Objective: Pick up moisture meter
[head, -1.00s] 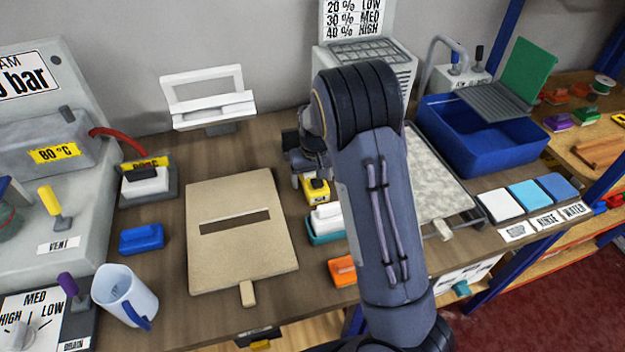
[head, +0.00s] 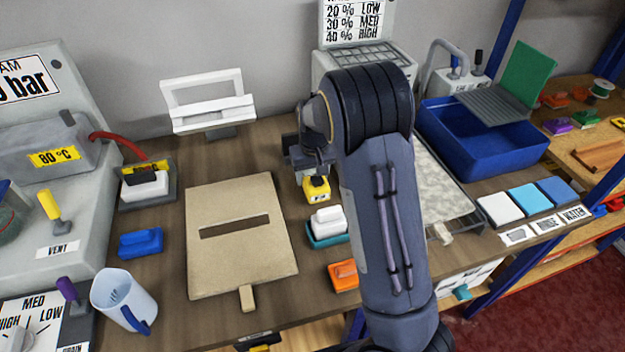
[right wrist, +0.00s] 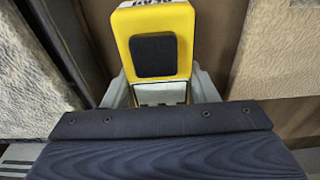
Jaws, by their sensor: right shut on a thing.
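The moisture meter, a small yellow block (head: 316,192) with a black top, is just right of the beige board in the head view. My right gripper (head: 317,174) is above it, pointing down and shut on it. In the right wrist view the yellow meter (right wrist: 158,22) with its black square pad lies between the pale fingers (right wrist: 160,92). Whether it touches the table cannot be told. My left gripper is not in view.
A beige slotted board (head: 237,268) lies left of the meter. A white-handled teal block (head: 328,226) and an orange block (head: 344,275) are close in front. A grey textured slab (head: 432,180) is to the right, behind my arm. A blue basin (head: 490,150) stands farther right.

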